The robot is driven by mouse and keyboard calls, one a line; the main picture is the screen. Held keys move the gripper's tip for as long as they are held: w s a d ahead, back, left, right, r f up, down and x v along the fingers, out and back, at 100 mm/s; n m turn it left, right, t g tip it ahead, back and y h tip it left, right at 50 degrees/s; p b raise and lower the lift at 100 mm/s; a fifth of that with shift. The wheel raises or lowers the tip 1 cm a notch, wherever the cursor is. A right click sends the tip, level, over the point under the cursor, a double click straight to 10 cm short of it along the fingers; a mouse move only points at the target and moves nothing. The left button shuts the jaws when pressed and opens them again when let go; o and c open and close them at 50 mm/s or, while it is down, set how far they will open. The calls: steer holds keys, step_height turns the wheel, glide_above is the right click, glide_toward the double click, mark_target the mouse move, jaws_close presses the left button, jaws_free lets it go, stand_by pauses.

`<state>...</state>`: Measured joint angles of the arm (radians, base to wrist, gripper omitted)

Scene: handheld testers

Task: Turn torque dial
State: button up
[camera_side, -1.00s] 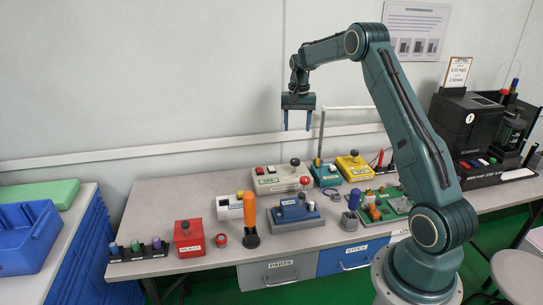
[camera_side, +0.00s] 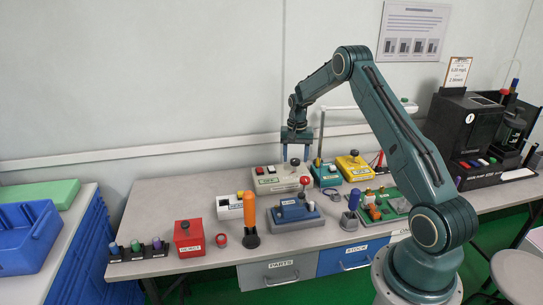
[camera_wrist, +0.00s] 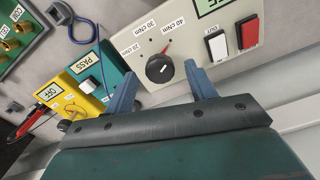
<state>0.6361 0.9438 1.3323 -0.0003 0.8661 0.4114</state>
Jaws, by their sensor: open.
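The torque tester is a cream box (camera_side: 268,186) at the back middle of the bench, also seen in the wrist view (camera_wrist: 205,38). The knob top also shows in the side view (camera_side: 295,162). My gripper (camera_side: 296,155) is open and points down above the dial. In the wrist view the blue fingers lie on either side of the dial with nothing between them; contact cannot be told.
On the same box are a white button (camera_wrist: 216,45), a red button (camera_wrist: 247,31) and a green display. A teal PASS tester (camera_wrist: 97,66) and a yellow tester (camera_wrist: 76,100) stand close by. A red-ball lever (camera_side: 305,181) and an orange-handled tool (camera_side: 249,212) stand in front.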

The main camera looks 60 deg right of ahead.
steer(key=shift+f, duration=0.4)
steer(key=c, duration=1)
